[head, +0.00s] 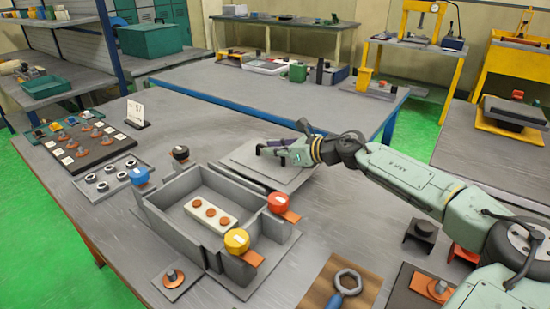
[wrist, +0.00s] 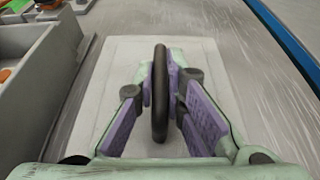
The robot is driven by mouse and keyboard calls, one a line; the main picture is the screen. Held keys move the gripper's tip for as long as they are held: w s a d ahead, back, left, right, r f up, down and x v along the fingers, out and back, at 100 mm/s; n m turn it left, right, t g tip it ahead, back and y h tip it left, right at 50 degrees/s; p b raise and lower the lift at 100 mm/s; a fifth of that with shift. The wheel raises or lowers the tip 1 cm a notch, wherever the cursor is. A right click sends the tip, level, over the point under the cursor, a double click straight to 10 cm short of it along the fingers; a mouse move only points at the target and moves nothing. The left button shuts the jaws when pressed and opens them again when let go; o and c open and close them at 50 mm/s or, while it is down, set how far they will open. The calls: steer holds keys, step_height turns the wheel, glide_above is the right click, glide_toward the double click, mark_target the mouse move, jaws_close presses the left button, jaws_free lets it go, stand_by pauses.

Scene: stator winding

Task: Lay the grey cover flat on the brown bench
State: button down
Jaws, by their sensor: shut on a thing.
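The grey cover (head: 268,175) is a flat rectangular plate, level, just behind the open grey box (head: 180,215) on the bench (head: 105,215), whose top looks grey. In the wrist view the cover (wrist: 105,75) lies below my fingers, with a dark upright handle (wrist: 160,120) in its middle. My gripper (head: 283,151) is over the cover, and its purple-padded fingers (wrist: 160,85) are shut on the handle from both sides. I cannot tell whether the cover's underside touches the bench. My fingers hide part of the cover in the head view.
The box holds a pale block with orange discs and has red, yellow, blue and black round knobs at its corners. A ring-ended tool (head: 346,282) lies at the front. A tray of small parts (head: 88,142) is at left. Bench surface behind the cover is clear.

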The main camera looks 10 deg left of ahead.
mark_target(274, 162)
steer(key=shift+f+p, duration=0.5)
steer(key=shift+f, duration=1.2)
steer(key=shift+f, duration=0.1)
steer(key=c, duration=2.1)
jaws_free()
steer(key=shift+f, duration=0.15)
steer(key=o, duration=0.4)
steer(key=shift+o, duration=0.2)
steer(key=shift+r, duration=0.35)
steer(key=b+v, duration=0.4)
steer(key=v, duration=0.8)
steer(key=shift+f, duration=0.1)
steer(key=shift+s+f, duration=0.1)
